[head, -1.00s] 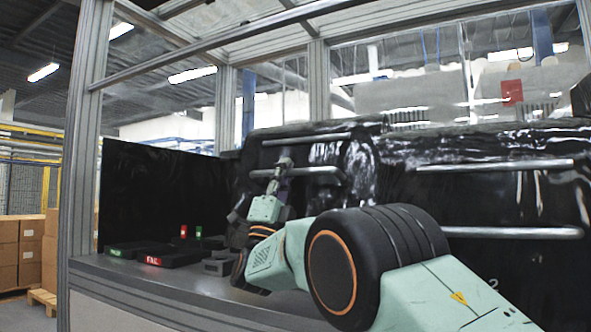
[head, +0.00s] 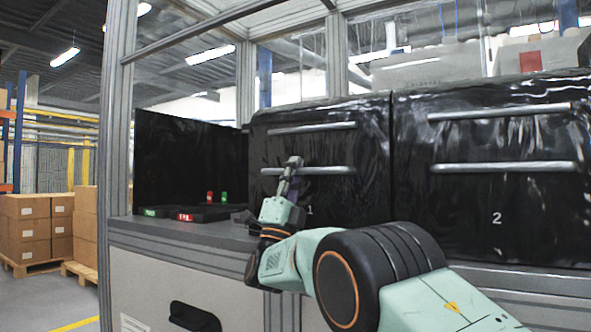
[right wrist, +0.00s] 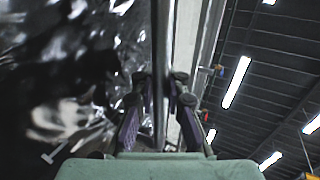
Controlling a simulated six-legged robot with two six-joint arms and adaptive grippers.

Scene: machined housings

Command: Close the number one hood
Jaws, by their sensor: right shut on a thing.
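The number one hood (head: 350,205) is a glossy black cover with two silver bars and a white 1 on its front. It hangs down about level with the number two hood (head: 460,220), its front facing me. My right gripper (head: 293,164) is shut on its lower bar handle (head: 330,170). In the right wrist view the fingers (right wrist: 160,85) sit on both sides of the bar (right wrist: 160,40), with the shiny cover at the left. My arm hides part of the hood's lower edge. My left gripper does not show.
Dark trays with green and red labels (head: 200,214) and small red and green parts lie on the bench (head: 170,231) left of the hood. A grey frame post (head: 118,130) stands at the left. Boxes on pallets (head: 30,230) stand beyond, with open floor before them.

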